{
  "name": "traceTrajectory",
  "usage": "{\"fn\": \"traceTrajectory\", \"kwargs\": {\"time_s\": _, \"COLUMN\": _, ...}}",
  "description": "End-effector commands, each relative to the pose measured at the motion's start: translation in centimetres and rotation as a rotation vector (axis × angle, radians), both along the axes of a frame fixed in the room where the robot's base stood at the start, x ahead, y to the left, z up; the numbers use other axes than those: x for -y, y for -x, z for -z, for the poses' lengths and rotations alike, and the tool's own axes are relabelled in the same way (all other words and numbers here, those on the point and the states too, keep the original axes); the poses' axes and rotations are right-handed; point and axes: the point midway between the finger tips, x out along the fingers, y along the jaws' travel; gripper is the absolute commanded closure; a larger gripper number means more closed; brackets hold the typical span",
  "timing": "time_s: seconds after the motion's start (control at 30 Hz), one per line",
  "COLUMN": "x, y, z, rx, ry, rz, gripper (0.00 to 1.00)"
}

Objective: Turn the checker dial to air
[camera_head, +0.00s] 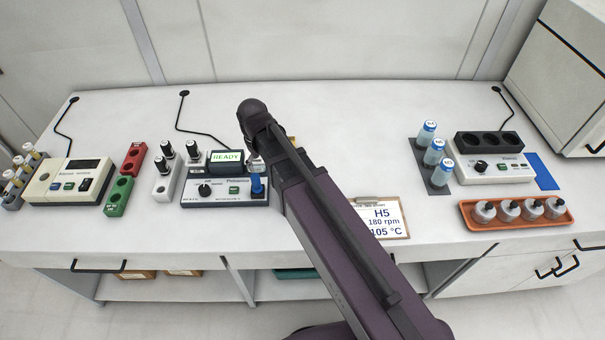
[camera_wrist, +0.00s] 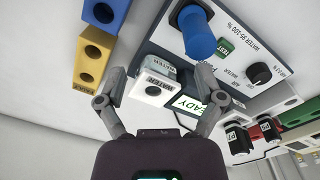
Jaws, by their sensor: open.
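The checker (camera_head: 225,200) is a white and dark blue box on the bench, left of my arm, with a lit display (camera_head: 227,156) reading READY. Its black dial (camera_head: 204,190) is on the front panel left of a green button. In the wrist view the dial (camera_wrist: 258,74) is at the right, near printed AIR and WATER labels; I cannot tell where it points. My gripper (camera_wrist: 160,97) is open and empty, its fingers spread over a white block labelled WATER (camera_wrist: 152,92). The dial is outside the fingers, beyond the right one. In the head view my arm hides most of the gripper.
A blue cylinder (camera_wrist: 196,32) stands on the checker close to the dial. Yellow (camera_wrist: 92,57) and blue blocks are left in the wrist view. Black-capped bottles (camera_head: 166,152) stand left of the checker. A clipboard (camera_head: 382,218) lies right of my arm. The bench front is clear.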

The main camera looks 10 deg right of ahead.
Motion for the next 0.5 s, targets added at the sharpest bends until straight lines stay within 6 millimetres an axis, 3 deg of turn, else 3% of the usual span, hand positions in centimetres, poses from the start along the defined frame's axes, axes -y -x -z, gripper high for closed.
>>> {"fn": "traceTrajectory", "kwargs": {"time_s": 0.5, "x": 7.1, "y": 1.3, "z": 2.2, "rx": -0.005, "ry": -0.010, "rz": 0.152, "gripper": 0.13}}
